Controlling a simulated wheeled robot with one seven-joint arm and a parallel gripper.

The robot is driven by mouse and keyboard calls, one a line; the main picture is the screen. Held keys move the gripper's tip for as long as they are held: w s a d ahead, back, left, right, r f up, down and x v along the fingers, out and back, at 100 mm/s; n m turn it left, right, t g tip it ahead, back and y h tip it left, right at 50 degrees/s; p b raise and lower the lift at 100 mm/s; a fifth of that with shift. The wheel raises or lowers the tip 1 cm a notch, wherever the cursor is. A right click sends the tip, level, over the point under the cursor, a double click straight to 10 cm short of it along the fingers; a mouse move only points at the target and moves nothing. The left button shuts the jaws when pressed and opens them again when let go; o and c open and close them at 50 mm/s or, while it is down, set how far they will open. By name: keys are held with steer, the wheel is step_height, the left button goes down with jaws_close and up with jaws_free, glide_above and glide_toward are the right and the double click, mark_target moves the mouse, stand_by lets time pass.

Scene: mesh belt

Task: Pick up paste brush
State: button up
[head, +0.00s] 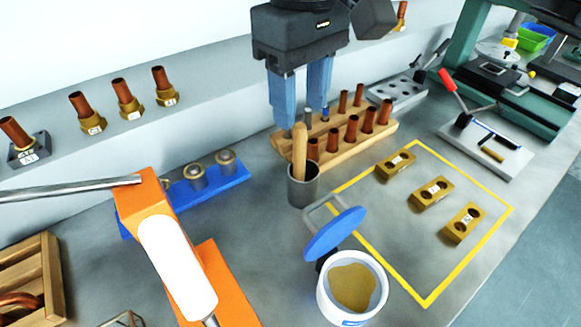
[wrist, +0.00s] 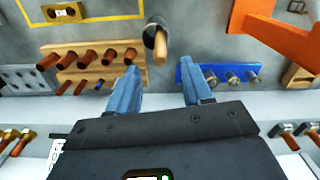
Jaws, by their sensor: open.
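The paste brush (head: 299,152) shows as a pale wooden handle standing upright in a dark metal cup (head: 303,188) in the middle of the bench. Its lower end is hidden inside the cup. In the wrist view the brush handle (wrist: 160,48) points out of the cup (wrist: 149,36), beyond the fingertips and roughly between them. My gripper (head: 300,112) has two blue fingers, spread apart and empty. It is above and behind the cup in the head view. In the wrist view my gripper (wrist: 160,78) has clear space between its fingertips.
A wooden rack (head: 335,135) of copper tubes stands right behind the cup. A white paste tub (head: 352,290) with a blue lid (head: 335,232) is in front. A blue rack (head: 210,182) and an orange tool (head: 160,205) lie left. Brass blocks (head: 432,193) sit inside a yellow outline.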

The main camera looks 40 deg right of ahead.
mark_target(300, 148)
steer(key=shift+w+f, duration=0.2)
steer(key=shift+f, duration=0.55)
steer(key=shift+s+f, duration=0.15)
steer(key=shift+f, duration=1.6)
steer(key=shift+s+f, duration=0.1)
steer(key=shift+f, duration=1.65)
steer(key=shift+c, duration=0.4)
jaws_close()
